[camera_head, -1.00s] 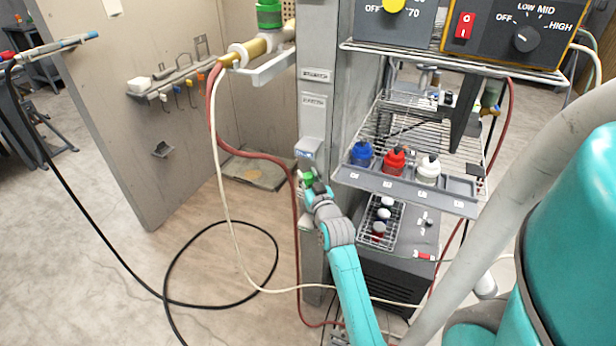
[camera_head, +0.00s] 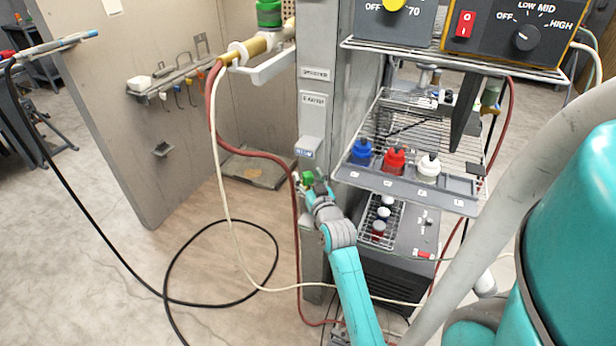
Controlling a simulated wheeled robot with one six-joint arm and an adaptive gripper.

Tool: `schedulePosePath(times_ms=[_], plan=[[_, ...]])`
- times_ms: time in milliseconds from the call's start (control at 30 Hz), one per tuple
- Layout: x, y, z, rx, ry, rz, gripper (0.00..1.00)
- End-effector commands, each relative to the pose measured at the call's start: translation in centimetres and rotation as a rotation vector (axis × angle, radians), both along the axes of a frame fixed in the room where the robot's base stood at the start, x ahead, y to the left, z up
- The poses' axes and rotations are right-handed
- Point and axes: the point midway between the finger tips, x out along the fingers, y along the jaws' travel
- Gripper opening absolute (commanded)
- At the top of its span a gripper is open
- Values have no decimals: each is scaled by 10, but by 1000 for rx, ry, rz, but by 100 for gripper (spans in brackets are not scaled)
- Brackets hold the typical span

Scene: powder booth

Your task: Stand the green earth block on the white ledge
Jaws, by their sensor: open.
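A small green block (camera_head: 307,178), which looks like the green earth block, is at the grey column just below a box with a blue label. My gripper (camera_head: 312,184) is at the end of the teal arm, right at the block, with its jaws open. The fingers are small and overlap the block, so I cannot tell whether they touch it. What the block rests on is hidden by the gripper. A white ledge (camera_head: 275,68) sticks out under the brass pipe, higher up and left of the column.
A red hose (camera_head: 293,230) hangs just left. A white hose and a black cable cross the floor.

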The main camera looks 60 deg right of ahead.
Motion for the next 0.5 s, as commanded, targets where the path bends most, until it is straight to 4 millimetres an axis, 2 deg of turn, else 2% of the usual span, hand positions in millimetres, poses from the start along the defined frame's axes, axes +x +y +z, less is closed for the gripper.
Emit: schedulePosePath(times_ms=[500], plan=[[-63, 61, -2, 4, 2, 0, 59]])
